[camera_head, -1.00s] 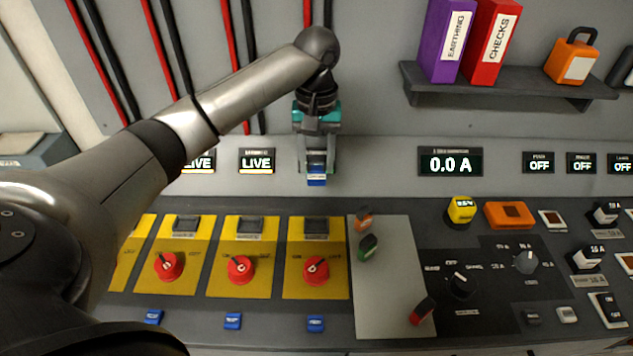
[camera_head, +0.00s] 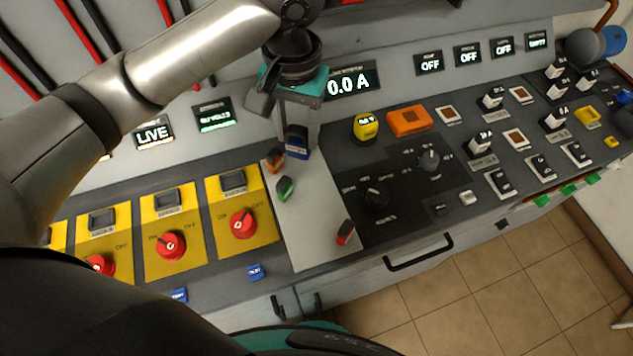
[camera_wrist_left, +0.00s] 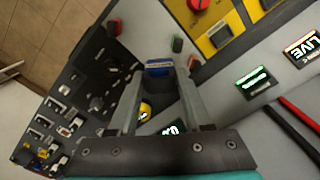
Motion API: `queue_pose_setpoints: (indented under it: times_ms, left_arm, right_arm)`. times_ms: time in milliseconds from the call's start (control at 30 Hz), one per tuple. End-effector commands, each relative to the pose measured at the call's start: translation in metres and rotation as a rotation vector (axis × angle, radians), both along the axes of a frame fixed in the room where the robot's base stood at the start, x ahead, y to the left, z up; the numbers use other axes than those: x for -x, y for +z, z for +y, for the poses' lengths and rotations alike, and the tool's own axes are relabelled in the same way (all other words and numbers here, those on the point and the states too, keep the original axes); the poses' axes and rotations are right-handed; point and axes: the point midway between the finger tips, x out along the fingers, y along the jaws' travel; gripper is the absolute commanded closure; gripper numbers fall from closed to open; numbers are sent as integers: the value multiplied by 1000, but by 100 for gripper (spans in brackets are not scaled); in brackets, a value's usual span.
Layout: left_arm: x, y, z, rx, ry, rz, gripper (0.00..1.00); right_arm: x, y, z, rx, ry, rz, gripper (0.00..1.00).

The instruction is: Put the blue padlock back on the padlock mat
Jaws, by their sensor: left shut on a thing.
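The blue padlock (camera_head: 297,147) is held in my left gripper (camera_head: 296,132), which is shut on it. In the left wrist view the padlock (camera_wrist_left: 159,68) shows between the two fingertips. In the head view it is over the far end of the grey padlock mat (camera_head: 311,215); I cannot tell how high above it. An orange padlock (camera_head: 275,160) and a green padlock (camera_head: 285,188) lie on the mat just left of and below the held one. A red padlock (camera_head: 345,232) lies near the mat's front right edge. My right gripper does not show.
Yellow plates with red rotary switches (camera_head: 170,244) stand left of the mat. A black panel with knobs (camera_head: 376,195), a yellow button (camera_head: 366,126) and an orange block (camera_head: 408,120) are to the right. The middle of the mat is bare. A drawer handle (camera_head: 418,252) sticks out below the desk edge.

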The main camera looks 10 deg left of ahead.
Motion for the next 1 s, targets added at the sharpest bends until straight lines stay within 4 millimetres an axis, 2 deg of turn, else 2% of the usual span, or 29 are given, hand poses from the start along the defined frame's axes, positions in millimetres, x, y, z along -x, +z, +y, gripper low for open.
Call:
queue_pose_setpoints:
  times_ms: [100, 267, 367, 600, 800, 1000]
  left_arm:
    - [18, 4, -17, 9, -83, 2, 100]
    - [28, -3, -25, 14, -125, 6, 100]
    - [29, -23, -25, 14, -127, 8, 100]
    - [29, -89, -25, 12, -126, 9, 100]
    - [29, -136, -25, 13, -126, 7, 100]
    - [28, -155, -25, 14, -127, 4, 100]
  right_arm:
    - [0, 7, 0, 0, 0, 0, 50]
    - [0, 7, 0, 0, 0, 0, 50]
    - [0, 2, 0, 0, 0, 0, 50]
    - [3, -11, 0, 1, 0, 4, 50]
    - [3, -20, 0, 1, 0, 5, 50]
    - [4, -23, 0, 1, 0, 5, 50]
